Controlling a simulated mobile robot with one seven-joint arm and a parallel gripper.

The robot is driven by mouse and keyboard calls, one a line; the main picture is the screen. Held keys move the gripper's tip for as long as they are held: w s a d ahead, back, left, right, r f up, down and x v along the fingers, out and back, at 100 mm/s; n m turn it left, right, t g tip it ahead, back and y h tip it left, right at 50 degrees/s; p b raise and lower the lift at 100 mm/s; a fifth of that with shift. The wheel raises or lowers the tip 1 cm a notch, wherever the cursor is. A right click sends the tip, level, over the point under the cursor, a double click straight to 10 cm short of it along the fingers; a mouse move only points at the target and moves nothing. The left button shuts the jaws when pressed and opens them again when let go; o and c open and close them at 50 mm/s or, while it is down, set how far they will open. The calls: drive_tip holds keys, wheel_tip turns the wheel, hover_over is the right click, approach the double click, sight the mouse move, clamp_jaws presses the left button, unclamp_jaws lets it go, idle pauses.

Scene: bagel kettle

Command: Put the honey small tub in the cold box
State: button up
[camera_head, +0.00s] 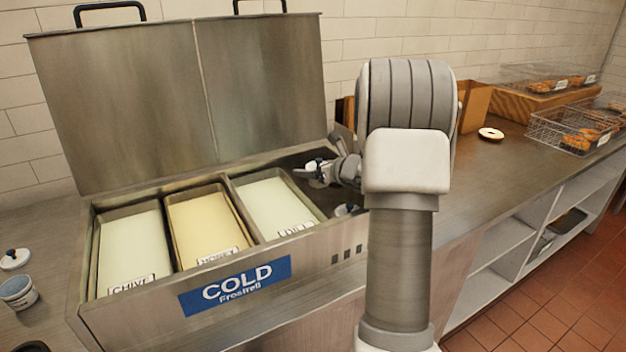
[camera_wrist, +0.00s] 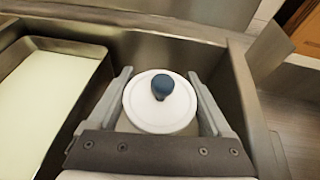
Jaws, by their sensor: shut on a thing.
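A small tub with a white round lid and blue knob (camera_wrist: 160,110) sits between the fingers of my gripper (camera_wrist: 158,77), which is shut on it. Its label is hidden in the wrist view. The cold box (camera_head: 325,264) stands open, with its lids raised at the back. In the head view my gripper (camera_head: 318,172) is at the box's right end, past the tray marked DILL. The wrist view shows the tub within the right-hand bay, between the tray and the box's right wall (camera_wrist: 243,85). I cannot tell if the tub touches the floor.
CHIVE (camera_head: 130,250), HONEY (camera_head: 205,225) and DILL (camera_head: 272,205) trays fill the left part of the box. An open small tub (camera_head: 18,292) and a loose lid (camera_head: 15,259) lie on the counter at left. A bagel half (camera_head: 491,134) and wire basket (camera_head: 575,128) are at right.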

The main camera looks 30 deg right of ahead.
wheel_tip(320, 180, down, 2)
drive_tip(key=shift+f, duration=0.1)
drive_tip(key=shift+f+b, duration=0.45)
drive_tip(key=shift+b, duration=0.15)
drive_tip(key=shift+f+b, duration=0.2)
drive_tip(key=shift+b, duration=0.1)
drive_tip(key=o, duration=1.2)
drive_tip(key=shift+c, duration=0.2)
